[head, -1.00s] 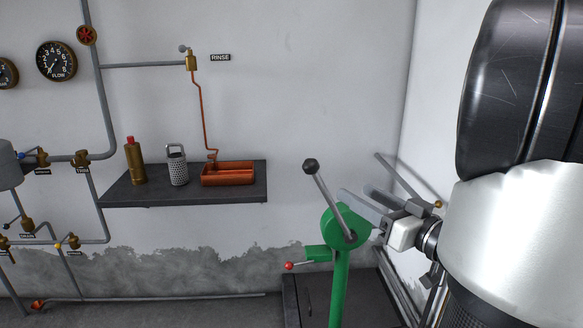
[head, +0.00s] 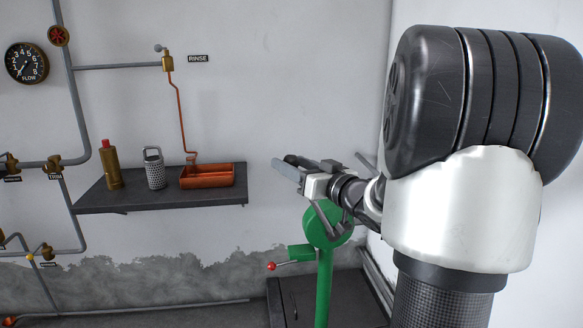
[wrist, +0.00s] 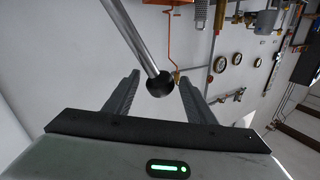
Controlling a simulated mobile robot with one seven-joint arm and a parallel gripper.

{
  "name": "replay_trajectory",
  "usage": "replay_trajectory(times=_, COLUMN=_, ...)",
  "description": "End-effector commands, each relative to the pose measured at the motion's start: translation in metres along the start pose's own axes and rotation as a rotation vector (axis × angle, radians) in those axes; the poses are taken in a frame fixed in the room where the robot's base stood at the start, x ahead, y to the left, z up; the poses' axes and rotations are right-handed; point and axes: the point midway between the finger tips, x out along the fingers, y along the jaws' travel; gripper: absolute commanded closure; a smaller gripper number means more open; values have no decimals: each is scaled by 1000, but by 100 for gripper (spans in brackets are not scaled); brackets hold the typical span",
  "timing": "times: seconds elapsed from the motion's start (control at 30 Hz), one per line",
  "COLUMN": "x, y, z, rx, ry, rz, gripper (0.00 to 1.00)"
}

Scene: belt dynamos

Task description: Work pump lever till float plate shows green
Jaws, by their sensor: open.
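The green pump (head: 325,250) stands on a dark box at the lower middle of the head view. Its grey lever (head: 322,217) rises from the pump head, its upper part mostly hidden by my gripper (head: 293,168). In the wrist view the lever rod (wrist: 130,36) ends in a black ball knob (wrist: 160,84). The knob shows between the two fingertips of my gripper (wrist: 160,80), with a gap at each side. My gripper is open. I cannot make out a float plate in either view.
A small red-knobbed handle (head: 271,266) sticks out left of the pump. A dark shelf (head: 215,203) carries a brass bottle (head: 111,165), a grater (head: 154,170) and a copper tray (head: 207,184). Pipes and a flow gauge (head: 27,62) line the left wall.

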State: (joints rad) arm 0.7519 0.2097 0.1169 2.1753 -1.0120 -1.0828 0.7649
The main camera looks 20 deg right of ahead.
Motion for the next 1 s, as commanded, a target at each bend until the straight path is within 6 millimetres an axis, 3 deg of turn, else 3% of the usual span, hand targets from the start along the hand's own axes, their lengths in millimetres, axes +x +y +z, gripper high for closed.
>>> replay_trajectory(times=0.4, x=9, y=0, z=0, rx=1, ry=0, rz=0, gripper=50)
replay_trajectory(times=0.7, x=9, y=0, z=0, rx=0, ry=0, rz=-1, gripper=100)
replay_trajectory(times=1.0, x=6, y=4, z=-6, rx=22, ry=12, rz=-1, gripper=100)
